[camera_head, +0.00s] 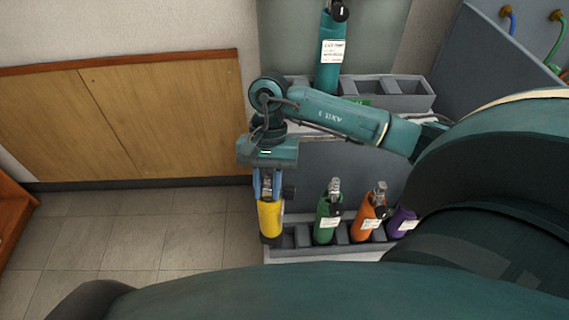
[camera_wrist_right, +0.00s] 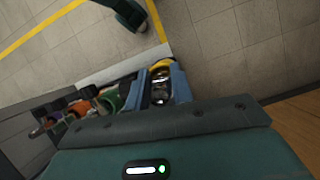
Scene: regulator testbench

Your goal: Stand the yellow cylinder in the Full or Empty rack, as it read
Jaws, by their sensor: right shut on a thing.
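The yellow cylinder (camera_head: 270,216) hangs roughly upright below my right gripper (camera_head: 267,186), whose blue fingers are shut on its metal top. Its lower end overlaps the left end of the lower grey rack (camera_head: 330,250); I cannot tell whether it is above, beside or in the end compartment. In the right wrist view the yellow cylinder (camera_wrist_right: 161,64) shows beyond the fingers, with its metal valve (camera_wrist_right: 160,88) between them. The upper grey rack (camera_head: 408,103) holds a teal cylinder and carries a green label, too small to read. My left gripper is not in view.
The lower rack holds a green cylinder (camera_head: 328,217), an orange cylinder (camera_head: 368,216) and a purple cylinder (camera_head: 402,222). The teal cylinder (camera_head: 331,55) stands at the upper rack's left. Wooden panels (camera_head: 130,115) line the left wall. The tiled floor left of the rack is clear.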

